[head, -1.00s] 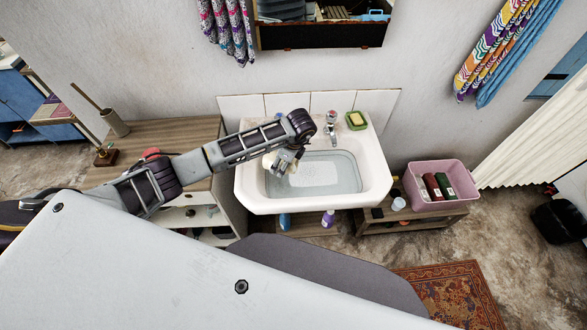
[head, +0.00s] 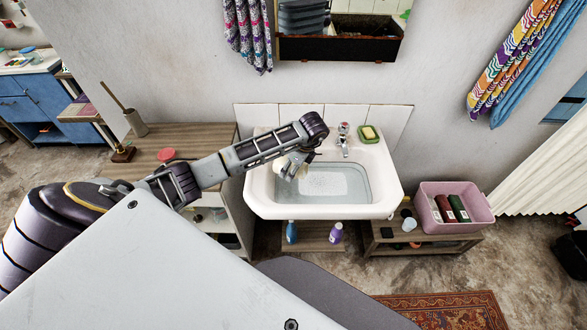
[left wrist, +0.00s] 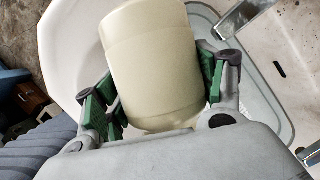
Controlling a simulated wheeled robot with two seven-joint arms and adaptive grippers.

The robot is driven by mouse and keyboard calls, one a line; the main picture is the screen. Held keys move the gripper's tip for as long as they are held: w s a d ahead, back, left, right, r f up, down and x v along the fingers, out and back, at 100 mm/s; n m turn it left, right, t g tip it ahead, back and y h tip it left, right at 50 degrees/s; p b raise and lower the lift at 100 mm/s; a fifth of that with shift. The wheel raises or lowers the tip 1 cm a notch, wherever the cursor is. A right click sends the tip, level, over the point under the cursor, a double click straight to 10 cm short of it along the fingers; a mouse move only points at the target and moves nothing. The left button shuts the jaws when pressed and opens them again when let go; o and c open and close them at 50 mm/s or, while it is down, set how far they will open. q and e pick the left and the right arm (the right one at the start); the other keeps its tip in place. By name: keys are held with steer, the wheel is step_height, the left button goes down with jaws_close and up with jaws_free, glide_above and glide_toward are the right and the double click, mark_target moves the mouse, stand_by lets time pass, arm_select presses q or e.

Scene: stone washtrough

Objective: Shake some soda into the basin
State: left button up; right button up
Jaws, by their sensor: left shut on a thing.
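The basin (head: 385,205) is a white sink against the wall with clear water in it. A pale speckled patch (head: 328,180) shows in the water; I cannot tell whether it is powder or part of the bottom. My left gripper (head: 293,167) is over the left part of the basin. In the left wrist view its green-padded fingers (left wrist: 155,90) are shut around a smooth cream-coloured container (left wrist: 152,60), taken to be the soda. The container's opening and any falling powder are hidden from me. My right gripper is in neither view.
A tap (head: 343,138) and a green soap dish (head: 369,134) are at the basin's back. A wooden cabinet (head: 205,140) with a red round thing (head: 166,154) stands left. A pink crate (head: 455,223) with bottles stands right on a low shelf. Bottles stand below the basin.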

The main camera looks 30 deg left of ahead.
arm_select(q)
steer(key=shift+r, duration=0.15)
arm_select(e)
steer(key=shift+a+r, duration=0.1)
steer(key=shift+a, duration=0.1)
arm_select(q)
steer(key=shift+s+a+r+h, duration=0.15)
steer(key=shift+r+h, duration=0.1)
steer(key=shift+h, duration=0.35)
steer(key=shift+r+h+p, duration=0.15)
steer(key=shift+h+p, duration=0.25)
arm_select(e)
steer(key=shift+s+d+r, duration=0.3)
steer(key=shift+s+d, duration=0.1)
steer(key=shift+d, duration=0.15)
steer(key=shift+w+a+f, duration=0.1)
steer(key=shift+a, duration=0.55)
arm_select(q)
steer(key=shift+r+h, duration=0.15)
steer(key=shift+h, duration=0.35)
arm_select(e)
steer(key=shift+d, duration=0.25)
